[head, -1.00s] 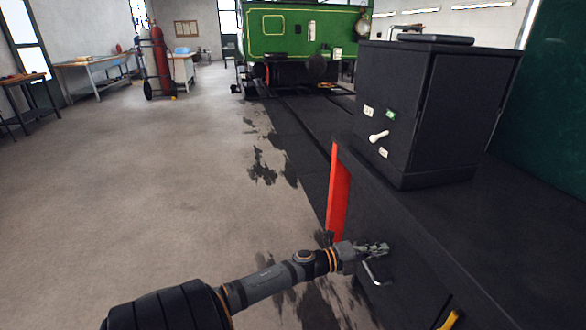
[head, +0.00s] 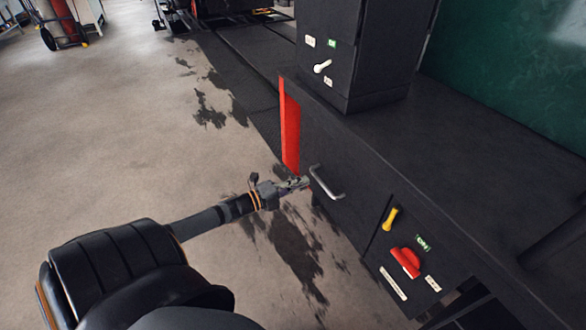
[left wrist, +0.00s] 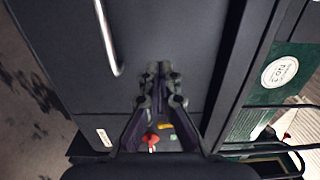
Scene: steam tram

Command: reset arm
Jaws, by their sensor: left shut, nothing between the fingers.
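My left gripper (head: 298,183) is shut and empty in the head view, at the left side of a metal handle (head: 327,183) on the dark cabinet front. I cannot tell whether it touches the cabinet. In the left wrist view the closed fingers of my left gripper (left wrist: 160,72) point along the dark panel, and the handle (left wrist: 106,38) lies to their left, apart from them. My right gripper is in neither view.
A red panel (head: 290,125) stands at the cabinet's far edge. A dark box with a white lever (head: 322,66) rests on top. A yellow handle (head: 391,218) and a red switch (head: 406,262) sit on the front. Stained floor (head: 110,150) at left is open.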

